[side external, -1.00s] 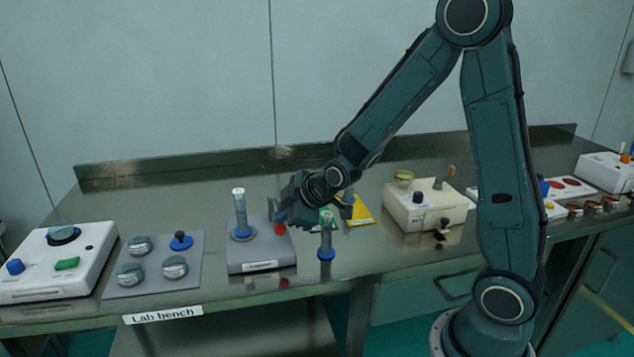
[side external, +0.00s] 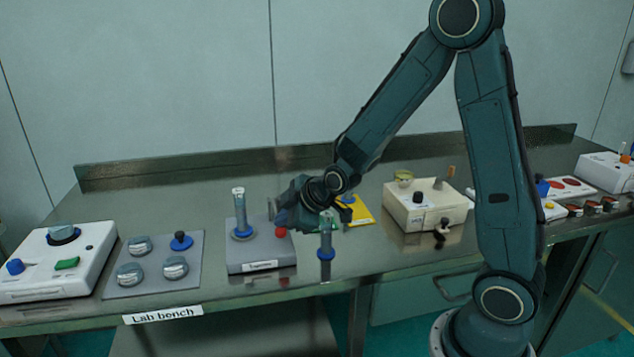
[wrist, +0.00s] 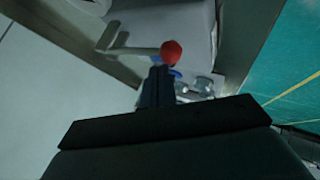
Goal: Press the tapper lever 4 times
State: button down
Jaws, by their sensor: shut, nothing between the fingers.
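The tapper lever is a pale arm (wrist: 133,50) with a red ball knob (wrist: 171,52) in the wrist view. My gripper (side external: 274,209) is shut and empty, close above the knob. In the wrist view my closed fingers (wrist: 157,70) point at the knob and their tips lie just below it in the picture. I cannot tell whether they touch it.
A clear cylinder with a blue collar (side external: 240,215) stands on the sieve base. Another blue-collared cylinder (side external: 326,238) stands near the bench front. A plate with several knobs (side external: 155,265) lies to the left, a beige device (side external: 425,207) and yellow sheet (side external: 362,212) to the right.

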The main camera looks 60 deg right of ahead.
jog(key=shift+f, duration=0.6)
dwell(1.0)
jog(key=shift+r, duration=1.7)
jog(key=shift+r, duration=0.1)
notch_tip(320, 180, up, 5)
jog(key=shift+f, duration=0.1)
dwell(0.4)
dwell(0.6)
